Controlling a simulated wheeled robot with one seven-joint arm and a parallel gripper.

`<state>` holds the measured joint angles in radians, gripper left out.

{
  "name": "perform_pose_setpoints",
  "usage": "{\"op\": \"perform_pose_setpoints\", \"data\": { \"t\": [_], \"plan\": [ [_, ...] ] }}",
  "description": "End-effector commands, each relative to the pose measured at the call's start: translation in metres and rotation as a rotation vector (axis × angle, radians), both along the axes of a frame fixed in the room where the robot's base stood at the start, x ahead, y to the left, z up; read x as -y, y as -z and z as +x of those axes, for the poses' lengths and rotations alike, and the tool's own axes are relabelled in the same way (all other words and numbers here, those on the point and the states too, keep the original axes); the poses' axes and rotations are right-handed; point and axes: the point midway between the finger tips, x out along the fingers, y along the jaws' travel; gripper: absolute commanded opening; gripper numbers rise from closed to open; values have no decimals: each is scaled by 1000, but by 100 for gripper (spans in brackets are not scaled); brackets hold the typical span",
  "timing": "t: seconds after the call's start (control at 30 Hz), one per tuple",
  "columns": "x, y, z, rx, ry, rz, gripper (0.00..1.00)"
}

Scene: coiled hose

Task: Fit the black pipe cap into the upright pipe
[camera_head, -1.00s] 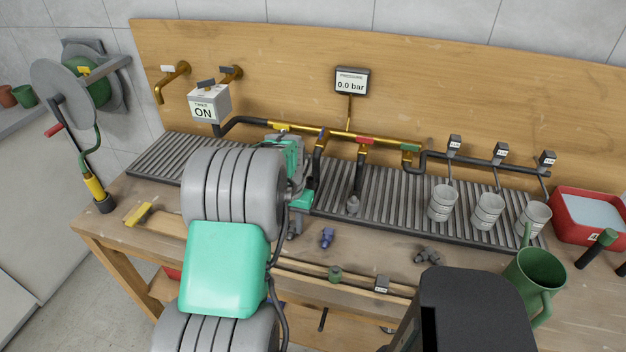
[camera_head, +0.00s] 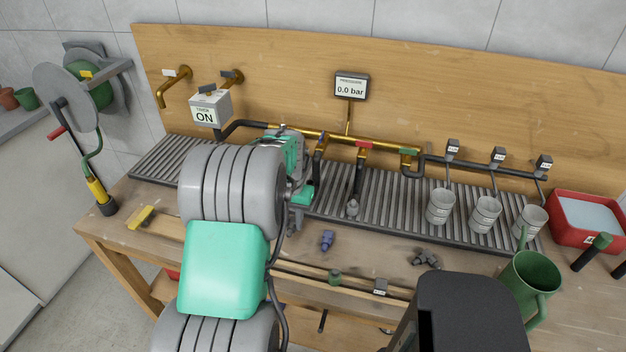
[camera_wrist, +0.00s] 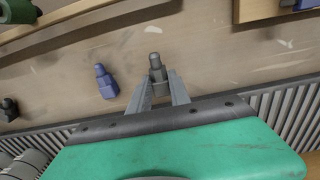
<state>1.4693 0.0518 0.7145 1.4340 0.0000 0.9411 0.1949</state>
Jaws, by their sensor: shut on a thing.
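My gripper (camera_wrist: 156,86) is shut on a small dark grey fitting with a rounded knob (camera_wrist: 156,66), which sticks out past the fingertips above the bench. It looks like the black pipe cap, but its colour reads as dark grey. In the head view, my arm hides the fitting and most of my gripper (camera_head: 298,198). A dark pipe (camera_head: 357,180) hangs from the brass manifold below the red valve, with a grey fitting (camera_head: 352,207) at its lower end. I cannot tell which pipe is the upright pipe.
A blue fitting (camera_head: 327,240) lies on the bench and also shows in the wrist view (camera_wrist: 105,82). Behind are a slatted drain grate (camera_head: 385,205) and white cups (camera_head: 440,206).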

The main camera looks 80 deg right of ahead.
Motion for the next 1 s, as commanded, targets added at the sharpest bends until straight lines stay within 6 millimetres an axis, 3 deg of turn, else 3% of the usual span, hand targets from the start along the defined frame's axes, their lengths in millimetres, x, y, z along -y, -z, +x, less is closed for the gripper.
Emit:
{"op": "perform_pose_setpoints", "data": {
  "t": [0.2, 0.57, 0.67, 0.77, 0.87, 1.0],
  "plan": [
    [0, -22, 0, 0, 0, 0, 0],
    [-2, -22, 9, 0, -21, -1, 0],
    [-7, -28, 34, 1, -85, -2, 0],
    [-22, -38, 76, 1, -193, -2, 0],
    [-45, -50, 127, 1, -330, -3, 0],
    [-96, -68, 199, 1, -551, -3, 0]
  ]
}}
